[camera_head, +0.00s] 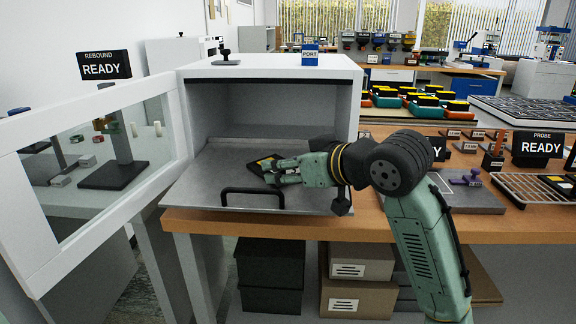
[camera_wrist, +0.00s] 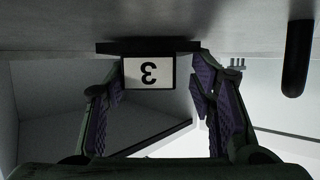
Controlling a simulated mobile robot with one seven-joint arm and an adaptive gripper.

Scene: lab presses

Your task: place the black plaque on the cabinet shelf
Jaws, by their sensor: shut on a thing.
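The black plaque (camera_head: 263,163) has yellow marks on its face in the head view. In the wrist view, the plaque (camera_wrist: 148,47) shows as a dark bar with a white label numbered 3, upside down. My gripper (camera_head: 273,173) is shut on it, and its fingers (camera_wrist: 150,88) stand on either side of the label. The cabinet (camera_head: 270,72) is open at the front. The grey shelf (camera_head: 205,185) extends from its mouth, with a black handle at its front. The plaque is over this shelf; I cannot tell whether it touches.
The cabinet's glazed door (camera_head: 88,165) stands swung open at the left. A blue PORT sign (camera_head: 310,54) is on the cabinet top. Right of it, the wooden bench (camera_head: 400,226) holds a grey plate, a wire rack (camera_head: 530,187) and several cartridges. Boxes stand below.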

